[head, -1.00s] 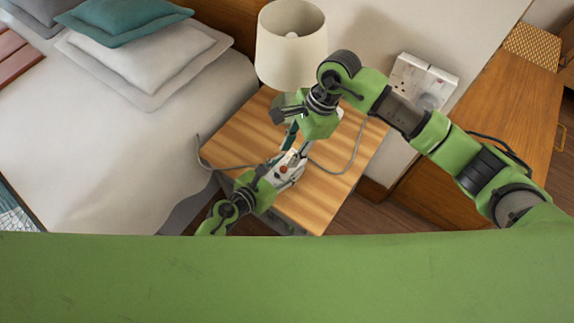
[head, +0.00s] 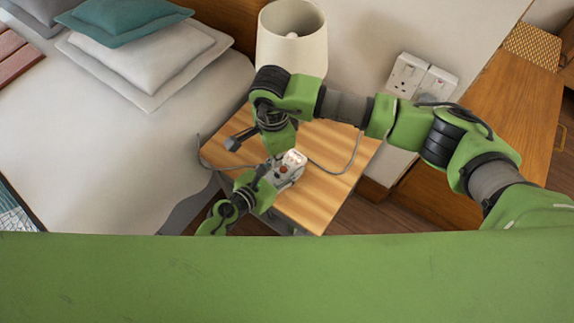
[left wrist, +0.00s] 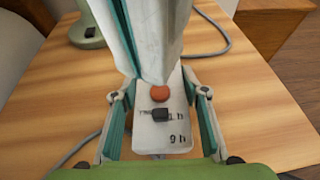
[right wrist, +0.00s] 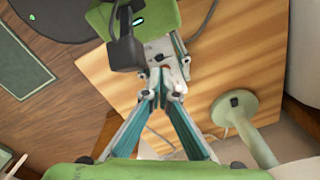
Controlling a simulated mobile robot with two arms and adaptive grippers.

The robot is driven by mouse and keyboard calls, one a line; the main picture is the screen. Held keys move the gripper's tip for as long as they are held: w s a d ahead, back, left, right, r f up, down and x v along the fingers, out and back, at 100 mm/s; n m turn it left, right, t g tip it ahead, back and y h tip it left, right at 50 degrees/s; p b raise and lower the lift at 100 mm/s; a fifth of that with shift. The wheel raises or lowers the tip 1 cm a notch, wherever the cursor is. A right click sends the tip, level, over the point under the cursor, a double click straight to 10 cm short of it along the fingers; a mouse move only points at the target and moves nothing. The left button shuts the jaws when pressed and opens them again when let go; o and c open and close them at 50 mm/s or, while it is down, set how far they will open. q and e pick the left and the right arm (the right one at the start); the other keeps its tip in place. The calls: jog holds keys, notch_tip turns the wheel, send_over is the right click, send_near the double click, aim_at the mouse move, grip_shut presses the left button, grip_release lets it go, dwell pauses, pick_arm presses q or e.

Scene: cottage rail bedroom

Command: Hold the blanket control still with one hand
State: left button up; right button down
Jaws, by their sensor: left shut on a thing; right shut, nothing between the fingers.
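The blanket control (head: 289,168) is a pale box with an orange-red button and a dark slider, lying on the wooden bedside table (head: 325,192). In the left wrist view the control (left wrist: 158,130) sits between the fingers of my left gripper (left wrist: 160,98), which is shut on it from the front. My right gripper (right wrist: 163,88) is shut and empty, over the control. In the left wrist view its fingers come down from above, tips close to the orange button; I cannot tell if they touch. They hide the control's far end there.
A lamp (head: 292,45) stands at the back of the table, its base (right wrist: 236,104) near my right gripper. A grey cord (head: 345,168) runs across the table. The bed (head: 95,140) is at left, wall sockets (head: 421,77) at right.

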aim_at(277, 175)
jog(key=shift+f, duration=2.35)
jog(key=shift+f, duration=0.8)
